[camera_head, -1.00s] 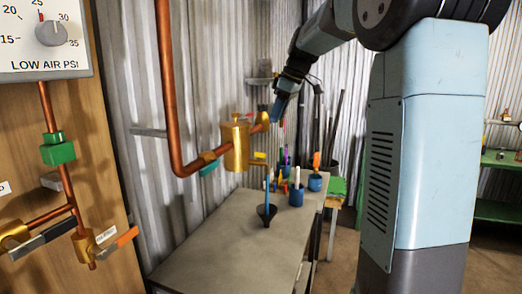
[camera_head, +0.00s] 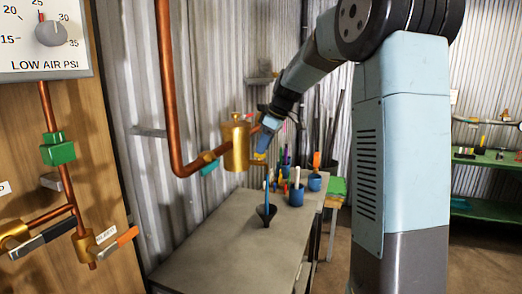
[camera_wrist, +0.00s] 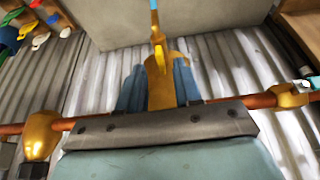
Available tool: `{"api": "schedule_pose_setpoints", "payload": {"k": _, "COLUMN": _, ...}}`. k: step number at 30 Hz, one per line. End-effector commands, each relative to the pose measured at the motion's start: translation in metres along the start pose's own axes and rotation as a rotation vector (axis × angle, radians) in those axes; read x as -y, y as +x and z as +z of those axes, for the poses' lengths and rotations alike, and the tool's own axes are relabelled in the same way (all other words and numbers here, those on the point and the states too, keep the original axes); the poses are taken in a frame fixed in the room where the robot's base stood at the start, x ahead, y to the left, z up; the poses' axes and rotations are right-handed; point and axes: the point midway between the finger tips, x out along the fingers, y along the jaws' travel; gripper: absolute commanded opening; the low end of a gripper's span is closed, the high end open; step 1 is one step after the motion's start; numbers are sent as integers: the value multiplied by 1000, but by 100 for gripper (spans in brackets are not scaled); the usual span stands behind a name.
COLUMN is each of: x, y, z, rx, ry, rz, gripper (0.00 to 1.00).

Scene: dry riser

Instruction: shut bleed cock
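A brass body (camera_head: 236,148) sits on the copper pipe above the bench. A small yellow lever (camera_head: 259,156) shows at its lower right, and I take this to be the bleed cock's handle. My gripper (camera_head: 262,145) reaches down from the upper right to this lever and hides part of it. In the wrist view, the blue fingers (camera_wrist: 160,80) stand apart. Brass (camera_wrist: 159,93) shows in the gap, with a yellow part (camera_wrist: 158,38) above it. I cannot tell whether the fingers touch the lever.
A teal-handled valve (camera_head: 208,167) is on the pipe left of the brass body. The left panel (camera_head: 100,190) carries an orange-handled valve (camera_head: 126,236). The bench front is clear.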

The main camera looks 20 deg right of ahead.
Motion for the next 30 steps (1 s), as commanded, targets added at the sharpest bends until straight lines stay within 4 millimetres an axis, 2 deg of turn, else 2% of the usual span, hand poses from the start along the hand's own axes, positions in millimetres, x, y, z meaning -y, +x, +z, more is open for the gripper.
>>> {"api": "schedule_pose_setpoints", "payload": {"k": 6, "x": 0, "y": 17, "z": 0, "rx": 0, "ry": 0, "rz": -1, "gripper": 34}}
{"api": "schedule_pose_setpoints", "payload": {"k": 16, "x": 0, "y": 19, "z": 0, "rx": 0, "ry": 1, "rz": 1, "gripper": 34}}
{"api": "schedule_pose_setpoints", "payload": {"k": 27, "x": -1, "y": 19, "z": 0, "rx": 0, "ry": 1, "rz": 1, "gripper": 0}}
{"api": "schedule_pose_setpoints", "payload": {"k": 30, "x": -1, "y": 18, "z": 0, "rx": 0, "ry": 1, "rz": 2, "gripper": 0}}
